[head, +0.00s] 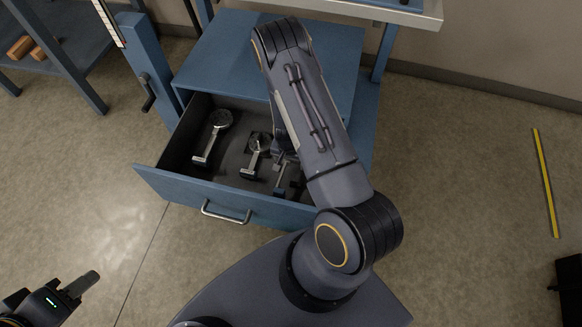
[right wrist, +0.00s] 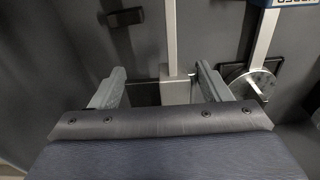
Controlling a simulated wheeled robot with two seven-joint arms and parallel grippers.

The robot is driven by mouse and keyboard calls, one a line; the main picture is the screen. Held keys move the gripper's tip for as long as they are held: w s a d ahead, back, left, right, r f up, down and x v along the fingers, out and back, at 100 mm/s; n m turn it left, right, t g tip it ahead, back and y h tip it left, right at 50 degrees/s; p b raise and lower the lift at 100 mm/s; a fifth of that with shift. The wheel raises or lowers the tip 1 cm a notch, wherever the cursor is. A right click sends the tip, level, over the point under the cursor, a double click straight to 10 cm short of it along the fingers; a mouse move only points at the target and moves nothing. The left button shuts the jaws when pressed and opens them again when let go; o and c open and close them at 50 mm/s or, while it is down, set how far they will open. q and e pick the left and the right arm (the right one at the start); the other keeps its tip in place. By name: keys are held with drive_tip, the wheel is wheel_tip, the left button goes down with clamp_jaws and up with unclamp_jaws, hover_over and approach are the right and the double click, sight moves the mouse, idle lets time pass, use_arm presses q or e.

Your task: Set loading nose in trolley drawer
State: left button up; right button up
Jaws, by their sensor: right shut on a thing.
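The trolley drawer (head: 180,187) is blue, pulled open, with a dark inside. My right gripper (right wrist: 160,88) is down inside it, its two fingers on either side of a grey metal block with a stem, which I take as the loading nose (right wrist: 176,92). My gripper is shut on it. In the head view my right arm covers most of that gripper, and a slim metal part (head: 281,178) shows low in the drawer beside it. Contact with the drawer floor cannot be told. My left gripper (head: 82,284) is at lower left, away from the trolley; its finger gap is unclear.
Two metal pieces with round discs, a left one (head: 212,135) and a middle one (head: 255,155), lie in the drawer. The disc of one (right wrist: 250,82) is close right of my right gripper. The drawer front has a handle (head: 226,213). A blue post with a crank (head: 149,95) stands left.

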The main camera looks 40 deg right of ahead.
sight(291, 172)
drive_tip(key=shift+s+d+f+b, duration=0.1)
drive_tip(key=shift+f+b, duration=0.3)
drive_tip(key=shift+f, duration=0.5)
drive_tip(key=shift+s+d+f+b, duration=0.1)
drive_tip(key=shift+f+b, duration=0.3)
drive_tip(key=shift+f, duration=0.5)
drive_tip(key=shift+f, duration=0.15)
drive_tip(key=o, duration=1.3)
